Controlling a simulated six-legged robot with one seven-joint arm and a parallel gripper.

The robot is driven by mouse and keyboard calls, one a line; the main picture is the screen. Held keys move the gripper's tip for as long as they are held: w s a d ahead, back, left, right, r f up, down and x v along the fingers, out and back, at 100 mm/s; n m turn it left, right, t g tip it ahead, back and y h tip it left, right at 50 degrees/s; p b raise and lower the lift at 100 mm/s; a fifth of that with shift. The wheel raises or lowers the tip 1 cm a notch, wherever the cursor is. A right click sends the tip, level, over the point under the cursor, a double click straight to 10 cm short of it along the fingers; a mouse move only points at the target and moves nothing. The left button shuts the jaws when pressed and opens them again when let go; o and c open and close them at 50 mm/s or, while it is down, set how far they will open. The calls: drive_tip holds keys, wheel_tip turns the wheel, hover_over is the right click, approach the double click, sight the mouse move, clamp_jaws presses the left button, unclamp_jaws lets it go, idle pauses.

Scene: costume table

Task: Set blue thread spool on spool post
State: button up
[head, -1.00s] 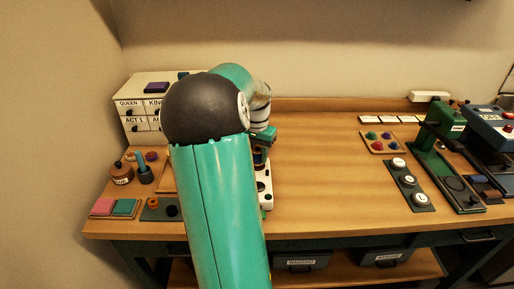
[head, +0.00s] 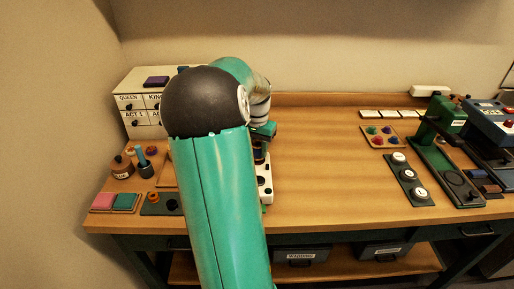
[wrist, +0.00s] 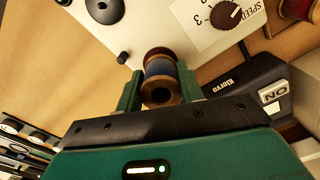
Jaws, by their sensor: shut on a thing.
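In the wrist view, my gripper (wrist: 159,88) is shut on the blue thread spool (wrist: 159,70), with one green finger on each side. The spool has a dark blue winding and a tan, holed flange toward the camera. A dark red rim shows just beyond it; I cannot tell what it belongs to. The spool is over the edge of the cream sewing machine (wrist: 150,25). I cannot tell whether it touches it. The spool post is not visible. In the head view, my arm hides most of the machine (head: 266,188), and part of my gripper (head: 263,131) shows above it.
A speed dial (wrist: 224,15) is on the machine's face. A black pedal or switch box (wrist: 245,85) marked ON lies beside it. Another red spool (wrist: 297,8) is at the upper right. The middle of the wooden table (head: 325,165) is clear.

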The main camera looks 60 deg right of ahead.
drive_tip(key=shift+f, duration=0.6)
idle(0.6)
drive_tip(key=o, duration=0.7)
wheel_tip(320, 180, up, 11)
idle(0.9)
idle(0.5)
